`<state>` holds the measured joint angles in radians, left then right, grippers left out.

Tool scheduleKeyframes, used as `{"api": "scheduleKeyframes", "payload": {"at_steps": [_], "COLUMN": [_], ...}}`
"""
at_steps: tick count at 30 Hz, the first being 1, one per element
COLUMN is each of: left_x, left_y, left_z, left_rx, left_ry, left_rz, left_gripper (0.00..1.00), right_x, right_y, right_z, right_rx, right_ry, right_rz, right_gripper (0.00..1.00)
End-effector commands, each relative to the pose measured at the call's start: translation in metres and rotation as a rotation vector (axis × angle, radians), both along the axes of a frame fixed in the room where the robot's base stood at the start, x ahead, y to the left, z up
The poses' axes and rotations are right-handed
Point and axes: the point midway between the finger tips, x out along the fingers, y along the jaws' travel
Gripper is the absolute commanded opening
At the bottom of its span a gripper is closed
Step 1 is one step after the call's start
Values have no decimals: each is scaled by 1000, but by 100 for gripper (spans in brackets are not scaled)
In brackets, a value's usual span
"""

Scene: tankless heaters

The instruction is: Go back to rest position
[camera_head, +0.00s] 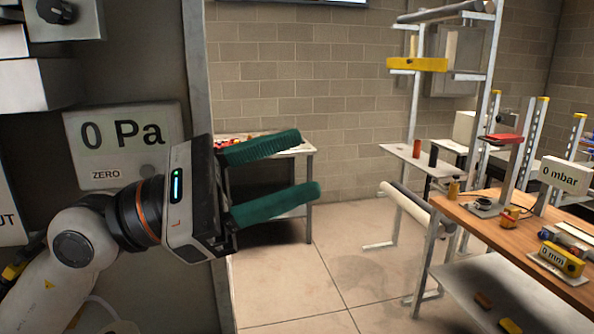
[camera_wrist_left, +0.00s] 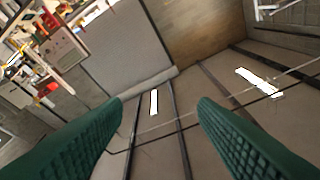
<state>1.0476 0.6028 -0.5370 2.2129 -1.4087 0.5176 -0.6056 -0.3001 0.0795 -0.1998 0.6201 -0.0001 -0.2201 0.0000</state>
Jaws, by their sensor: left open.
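My left gripper (camera_head: 310,163) has two green ribbed fingers spread apart with nothing between them. In the head view it points right, in front of a grey panel with a "0 Pa" display (camera_head: 122,140). In the left wrist view the two fingers (camera_wrist_left: 160,125) stand wide apart at the lower left and lower right, with open space between them. My right gripper does not show in either view.
A small table (camera_head: 305,148) stands behind the left gripper. A metal rack (camera_head: 415,120) stands further back. The tiled floor (camera_head: 330,270) between is clear.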

Motion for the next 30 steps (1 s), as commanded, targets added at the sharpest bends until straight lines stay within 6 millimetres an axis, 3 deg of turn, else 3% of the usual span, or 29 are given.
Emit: {"api": "scheduleKeyframes", "payload": {"at_steps": [4,7,11,14,17,20,24,25,27,30], "left_x": [10,35,76,101,109,101,63,52,23,-17], "left_y": [30,64,115,151,176,193,206,206,207,204], "left_z": [-2,-16,-68,-133,-204,-279,-378,-397,-437,-478], "left_rx": [-433,-738,-1149,-1462,-1747,-2013,-2370,2434,2316,2177], "left_ry": [413,698,1068,1330,1548,1731,1938,-1965,-1820,-1651], "left_rz": [-175,-241,-262,-226,-156,-48,161,-213,-308,-411], "left_gripper": [53,53,53,53,53,53,53,53,53,53], "right_x": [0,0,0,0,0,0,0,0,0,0], "right_y": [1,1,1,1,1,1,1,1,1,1], "right_z": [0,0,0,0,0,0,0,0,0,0], "right_rx": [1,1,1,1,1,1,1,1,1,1], "right_ry": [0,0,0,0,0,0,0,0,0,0], "right_rz": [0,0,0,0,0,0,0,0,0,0], "right_gripper": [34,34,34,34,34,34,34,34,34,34]}}
